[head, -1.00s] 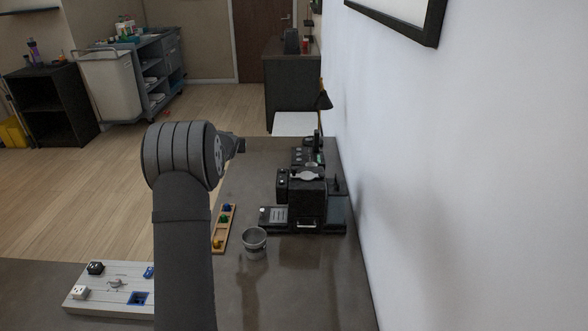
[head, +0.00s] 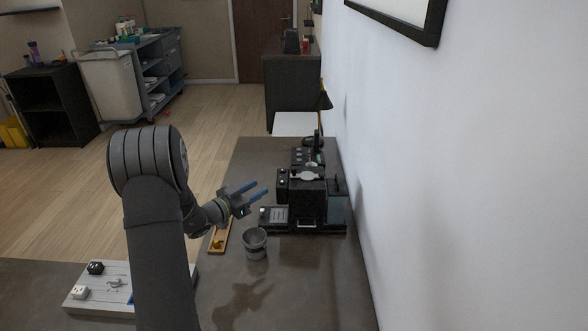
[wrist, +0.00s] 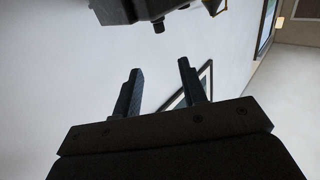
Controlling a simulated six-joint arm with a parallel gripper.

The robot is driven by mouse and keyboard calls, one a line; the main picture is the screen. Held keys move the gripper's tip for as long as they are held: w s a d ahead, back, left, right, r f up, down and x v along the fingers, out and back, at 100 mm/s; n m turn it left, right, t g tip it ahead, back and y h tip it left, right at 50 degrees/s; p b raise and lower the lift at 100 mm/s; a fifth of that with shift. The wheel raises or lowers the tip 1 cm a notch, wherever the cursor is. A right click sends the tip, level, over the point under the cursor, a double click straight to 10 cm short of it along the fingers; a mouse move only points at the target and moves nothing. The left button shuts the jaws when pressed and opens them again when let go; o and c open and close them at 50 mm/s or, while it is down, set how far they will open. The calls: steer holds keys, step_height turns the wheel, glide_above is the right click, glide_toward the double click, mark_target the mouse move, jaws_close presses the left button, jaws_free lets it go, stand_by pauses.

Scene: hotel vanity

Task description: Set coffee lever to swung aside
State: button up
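The black coffee machine (head: 310,212) stands on the counter near the wall, with a silver piece (head: 307,175) on its top. I cannot tell for sure which part is the coffee lever or how it is set. My gripper (head: 260,189) is open and empty, its two blue fingers pointing right toward the machine's left side, apart from it as far as I can see. In the wrist view my gripper's fingers (wrist: 160,68) stand apart with nothing between them. A dark part with a small knob (wrist: 158,26) shows at the top there, probably of the machine.
A grey metal cup (head: 255,244) stands in front of the machine. A wooden tray (head: 219,240) lies left of it, partly hidden by my arm. The wall (head: 470,180) bounds the right side.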

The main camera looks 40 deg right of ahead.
mark_target(292, 169)
steer(key=d, duration=1.7)
steer(key=shift+d, duration=0.1)
jaws_close()
